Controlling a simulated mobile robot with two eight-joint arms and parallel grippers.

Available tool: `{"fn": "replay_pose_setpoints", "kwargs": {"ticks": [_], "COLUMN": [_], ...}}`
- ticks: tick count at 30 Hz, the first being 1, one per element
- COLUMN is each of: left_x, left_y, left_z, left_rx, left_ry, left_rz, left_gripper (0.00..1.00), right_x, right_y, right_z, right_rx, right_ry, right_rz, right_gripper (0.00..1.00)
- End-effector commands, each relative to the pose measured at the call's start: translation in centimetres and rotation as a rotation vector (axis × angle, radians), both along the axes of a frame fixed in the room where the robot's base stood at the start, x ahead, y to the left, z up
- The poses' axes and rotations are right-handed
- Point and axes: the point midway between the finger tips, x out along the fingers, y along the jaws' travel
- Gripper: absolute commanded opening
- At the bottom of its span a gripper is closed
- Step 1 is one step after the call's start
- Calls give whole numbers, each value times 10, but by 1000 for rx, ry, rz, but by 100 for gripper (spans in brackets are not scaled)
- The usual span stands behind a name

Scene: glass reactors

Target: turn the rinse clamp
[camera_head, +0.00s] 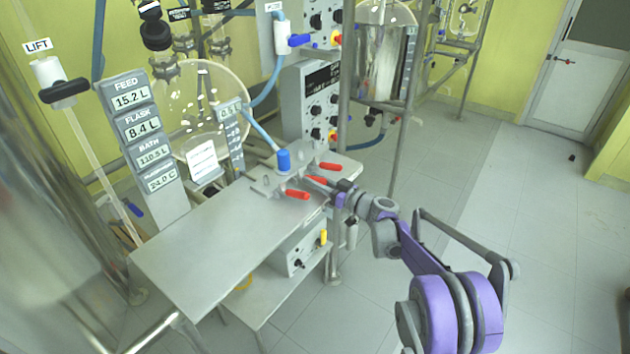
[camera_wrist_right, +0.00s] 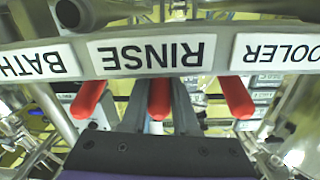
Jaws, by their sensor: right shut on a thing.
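The rinse clamp is the middle of three red handles; its handle (camera_wrist_right: 160,98) shows below the upside-down RINSE label (camera_wrist_right: 152,55) in the right wrist view. In the head view its red handle (camera_head: 316,180) is partly hidden by my right gripper (camera_head: 325,184). In the wrist view my right gripper (camera_wrist_right: 160,112) has one grey finger on each side of the handle and is shut on it. The red handle under BATH (camera_wrist_right: 88,99) and the one under COOLER (camera_wrist_right: 238,97) stand free on either side. My left gripper is not in view.
The clamps sit at the far right end of a grey metal table (camera_head: 215,245). A blue-capped hose fitting (camera_head: 283,160) stands just behind them. A display column (camera_head: 140,135) and a round glass flask (camera_head: 200,100) stand at the back. Most of the tabletop is clear.

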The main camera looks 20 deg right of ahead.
Motion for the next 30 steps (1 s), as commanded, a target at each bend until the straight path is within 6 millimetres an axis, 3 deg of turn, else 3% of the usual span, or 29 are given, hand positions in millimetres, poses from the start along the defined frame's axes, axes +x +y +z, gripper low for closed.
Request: {"fn": "replay_pose_setpoints", "kwargs": {"ticks": [23,30], "left_x": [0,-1], "left_y": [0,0], "left_z": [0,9], "left_rx": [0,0], "left_ry": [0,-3], "left_rz": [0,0], "left_gripper": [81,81], "right_x": [0,0], "right_y": [0,0], "right_z": [0,4], "right_rx": [-1,-26], "right_ry": [0,28], "right_rz": [-1,0], "right_gripper": [0,0]}}
